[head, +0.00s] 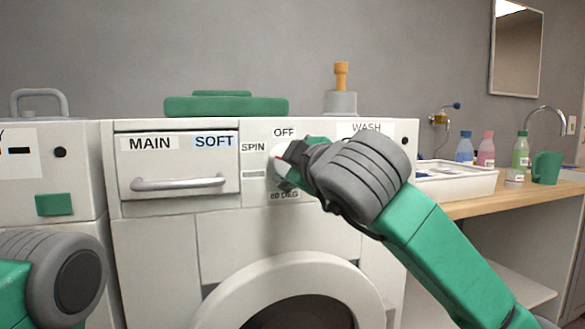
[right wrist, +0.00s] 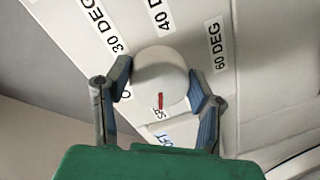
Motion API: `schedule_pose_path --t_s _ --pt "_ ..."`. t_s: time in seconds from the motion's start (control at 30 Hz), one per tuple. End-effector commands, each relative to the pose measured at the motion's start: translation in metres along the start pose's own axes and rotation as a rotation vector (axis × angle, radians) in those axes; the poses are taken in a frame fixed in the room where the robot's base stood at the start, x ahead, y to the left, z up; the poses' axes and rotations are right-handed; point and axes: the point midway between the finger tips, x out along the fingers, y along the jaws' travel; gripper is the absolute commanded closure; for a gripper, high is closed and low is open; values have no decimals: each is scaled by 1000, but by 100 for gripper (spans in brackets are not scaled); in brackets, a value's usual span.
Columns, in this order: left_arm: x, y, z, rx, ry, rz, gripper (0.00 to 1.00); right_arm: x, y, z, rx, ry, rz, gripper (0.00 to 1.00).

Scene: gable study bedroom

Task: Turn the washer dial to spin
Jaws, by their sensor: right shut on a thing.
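The washer dial (head: 277,162) is a white round knob on the panel of the white washer (head: 155,240). In the right wrist view the dial (right wrist: 158,75) has a red mark on its edge, pointing at the partly hidden SPIN label (right wrist: 161,113). In the head view the SPIN label (head: 253,147) is left of the dial and the OFF label (head: 284,132) is above it. My right gripper (right wrist: 162,90) is shut on the dial, one finger on each side. My left arm shows at the lower left, but its gripper is out of view.
A drawer with a metal handle (head: 178,183) is left of the dial, and the round door (head: 290,275) is below. Green folded cloth (head: 225,106) lies on top. A white tray (head: 455,183) and several bottles stand on the wooden counter (head: 480,203) at right.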

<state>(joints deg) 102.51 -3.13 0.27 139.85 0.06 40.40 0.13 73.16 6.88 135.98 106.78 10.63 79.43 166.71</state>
Motion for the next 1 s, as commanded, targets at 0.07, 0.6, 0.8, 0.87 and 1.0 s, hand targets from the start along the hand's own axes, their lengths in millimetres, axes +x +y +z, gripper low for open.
schedule_pose_path --t_s 0.07,0.6,0.8,0.87,1.0 --pt "2 0 0 0 0 0 60 2 -8 3 42 -4 -16 80" --pt "5 0 0 0 0 0 60 2 -8 3 151 2 -17 80" --pt "5 0 0 0 0 0 60 2 -7 4 151 2 -17 80" --pt "5 0 0 0 0 0 60 2 -7 4 151 2 -17 80" --pt "5 0 0 0 0 0 60 2 -6 3 151 4 -14 30"
